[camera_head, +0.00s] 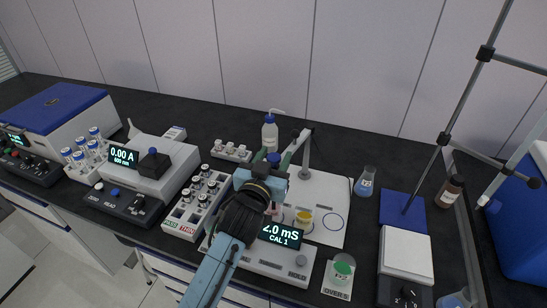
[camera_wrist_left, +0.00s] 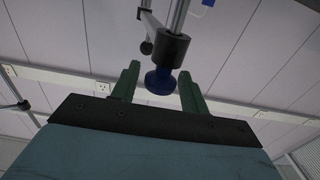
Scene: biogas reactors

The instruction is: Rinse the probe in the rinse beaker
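My left gripper (camera_head: 284,158) reaches over the conductivity meter (camera_head: 300,262) toward the probe stand (camera_head: 305,155). In the left wrist view its two green fingers (camera_wrist_left: 160,82) are spread, one on each side of a blue knob (camera_wrist_left: 160,80), with gaps on both sides. The knob sits under a dark collar on the stand's arm and looks like the probe's top; it also shows in the head view (camera_head: 273,158). The probe's lower part is hidden by my arm. A cup with yellow contents (camera_head: 303,219) stands behind the meter, beside a partly hidden pinkish one (camera_head: 277,212). I cannot tell which beaker is for rinsing.
A wash bottle (camera_head: 270,135) stands behind the gripper. A rack of vials (camera_head: 196,203) is at left, near a photometer (camera_head: 150,165). A white board (camera_head: 328,195) has free room.

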